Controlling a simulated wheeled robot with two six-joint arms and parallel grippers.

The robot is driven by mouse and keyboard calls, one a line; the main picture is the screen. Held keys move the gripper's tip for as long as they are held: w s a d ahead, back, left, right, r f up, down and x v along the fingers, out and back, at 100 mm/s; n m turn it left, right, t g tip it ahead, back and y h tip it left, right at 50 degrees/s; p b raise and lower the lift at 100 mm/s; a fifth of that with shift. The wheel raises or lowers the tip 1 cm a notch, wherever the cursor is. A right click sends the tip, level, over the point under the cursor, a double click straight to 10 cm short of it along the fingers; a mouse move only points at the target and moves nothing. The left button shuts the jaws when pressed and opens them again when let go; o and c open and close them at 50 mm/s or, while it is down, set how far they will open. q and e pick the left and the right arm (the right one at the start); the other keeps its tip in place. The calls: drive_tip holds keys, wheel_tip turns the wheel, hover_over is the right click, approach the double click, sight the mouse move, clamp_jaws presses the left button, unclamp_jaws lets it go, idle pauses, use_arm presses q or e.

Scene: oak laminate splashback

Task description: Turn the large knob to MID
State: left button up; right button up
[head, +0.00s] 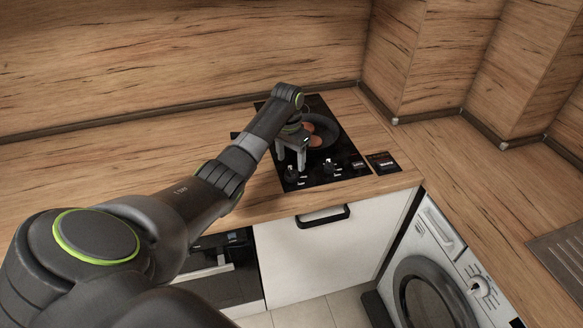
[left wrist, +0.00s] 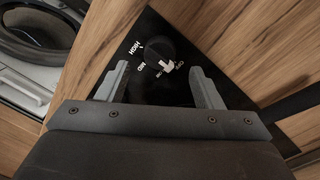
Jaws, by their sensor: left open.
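In the left wrist view a round black knob (left wrist: 158,50) with a white arrow mark sits on the black cooktop. HIGH, MID and OFF labels stand around it. The arrow points toward the lower side, between MID and OFF. My left gripper (left wrist: 158,70) is open, with one finger on each side of the knob in that picture; I cannot tell whether they touch it. In the head view the left gripper (head: 291,160) points down over the left front knob (head: 291,173). A second knob (head: 329,166) is to its right. My right gripper is not in view.
A dark pan (head: 321,139) with brown pieces in it stands on the cooktop behind the gripper. A small dark panel (head: 383,162) lies right of the cooktop. The wooden counter (head: 140,160) is clear on the left. A washing machine (head: 440,265) is at the lower right.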

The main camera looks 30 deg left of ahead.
sight(292, 169)
use_arm(q)
drive_tip(key=shift+d+f, duration=0.1)
drive_tip(key=shift+f, duration=2.2)
drive_tip(key=c, duration=1)
drive_tip(key=shift+o, duration=0.2)
